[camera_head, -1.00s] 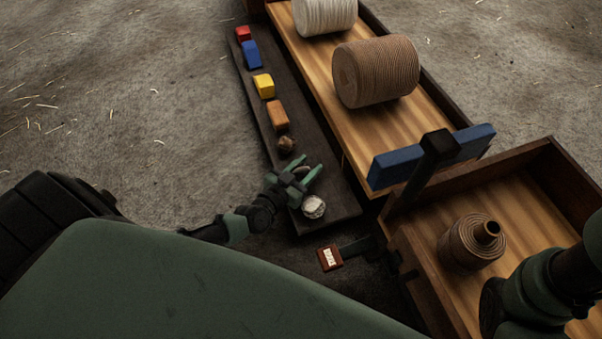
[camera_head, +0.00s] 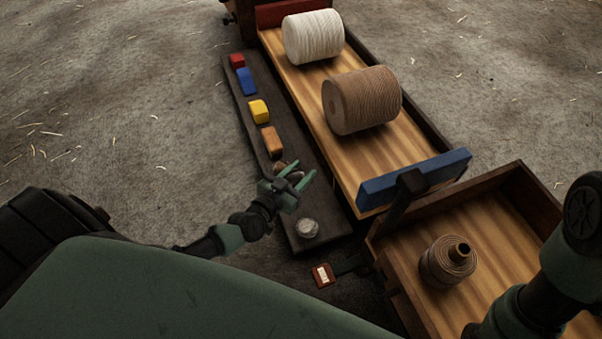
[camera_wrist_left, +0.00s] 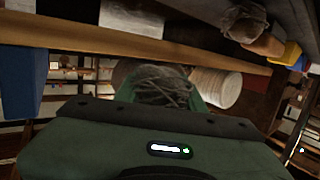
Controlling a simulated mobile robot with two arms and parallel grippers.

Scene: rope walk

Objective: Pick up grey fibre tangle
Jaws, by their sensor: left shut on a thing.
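The grey fibre tangle (camera_wrist_left: 163,88) is a loose wad of grey strands. It sits between the green fingers of my left gripper in the left wrist view. In the head view my left gripper (camera_head: 296,177) is over the dark board, and little of the held tangle shows between its fingers. A brown tangle (camera_head: 279,166) lies on the board just beyond the gripper, partly covered by it. A pale round tangle (camera_head: 307,228) lies at the board's near end. My right arm shows at the right, but its gripper is out of view.
The dark board (camera_head: 325,197) also holds orange (camera_head: 271,141), yellow (camera_head: 258,111), blue (camera_head: 246,81) and red (camera_head: 237,61) blocks. Beside it, a wooden tray (camera_head: 385,140) holds a brown spool (camera_head: 362,100) and white spool (camera_head: 313,37). A blue bar (camera_head: 415,178) stands at its near end.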

